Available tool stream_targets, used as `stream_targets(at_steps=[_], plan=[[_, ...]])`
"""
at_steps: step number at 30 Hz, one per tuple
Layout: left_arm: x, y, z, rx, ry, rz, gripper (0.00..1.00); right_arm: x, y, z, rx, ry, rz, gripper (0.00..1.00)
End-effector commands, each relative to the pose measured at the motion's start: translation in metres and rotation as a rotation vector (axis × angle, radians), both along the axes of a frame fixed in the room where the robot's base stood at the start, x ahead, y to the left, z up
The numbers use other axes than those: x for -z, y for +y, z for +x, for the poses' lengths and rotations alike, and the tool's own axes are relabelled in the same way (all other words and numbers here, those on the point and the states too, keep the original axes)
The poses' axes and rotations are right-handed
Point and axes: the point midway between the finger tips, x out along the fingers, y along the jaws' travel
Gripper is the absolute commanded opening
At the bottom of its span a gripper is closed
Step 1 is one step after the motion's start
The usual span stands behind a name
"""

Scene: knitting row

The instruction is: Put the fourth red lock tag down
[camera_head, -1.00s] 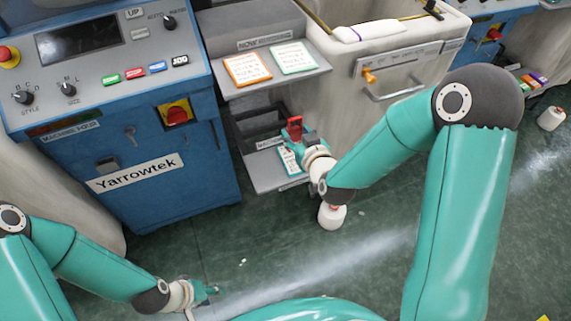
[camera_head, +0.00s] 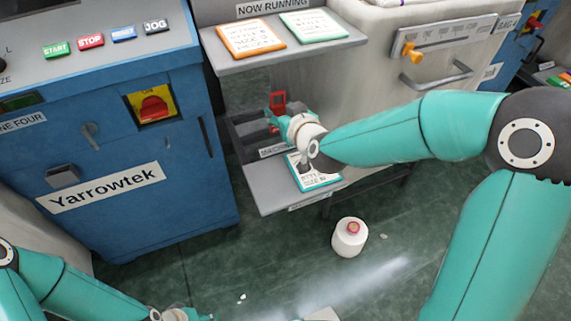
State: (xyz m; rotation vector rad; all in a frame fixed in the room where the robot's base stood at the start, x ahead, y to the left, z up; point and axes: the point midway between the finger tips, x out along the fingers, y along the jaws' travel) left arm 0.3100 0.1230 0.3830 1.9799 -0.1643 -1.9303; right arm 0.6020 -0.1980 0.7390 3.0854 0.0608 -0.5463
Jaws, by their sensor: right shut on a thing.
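A red lock tag (camera_head: 278,99) stands upright in the jaws of my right gripper (camera_head: 279,117). The gripper is shut on it, at the dark open tray (camera_head: 243,129) of the grey stand. I cannot tell whether the tag touches the tray. My arm and wrist hide the tray's right part. My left gripper (camera_head: 203,317) shows only in part at the bottom edge, and its jaws are cut off.
The stand's lower shelf (camera_head: 268,190) holds a teal-edged card (camera_head: 312,172); its upper shelf holds an orange card (camera_head: 250,40) and a green card (camera_head: 312,26). A blue Yarrowtek cabinet (camera_head: 205,185) stands left.

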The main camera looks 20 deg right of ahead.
Motion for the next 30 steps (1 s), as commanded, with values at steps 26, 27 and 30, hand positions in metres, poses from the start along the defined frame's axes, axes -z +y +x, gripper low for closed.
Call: stream_targets(at_steps=[26, 27, 30], plan=[[0.054, 0.0, 0.0, 0.0, 0.0, 0.0, 0.4, 0.153, -0.004, -0.002, 0.007, 0.004, 0.002, 0.14], [0.055, 0.0, 0.0, 0.0, 0.0, 0.0, 0.4, 0.158, -0.004, -0.002, 0.008, 0.004, 0.001, 0.14], [0.056, 0.0, 0.0, 0.0, 0.0, 0.0, 0.4, 0.161, -0.004, -0.001, 0.007, 0.0, 0.002, 0.14]])
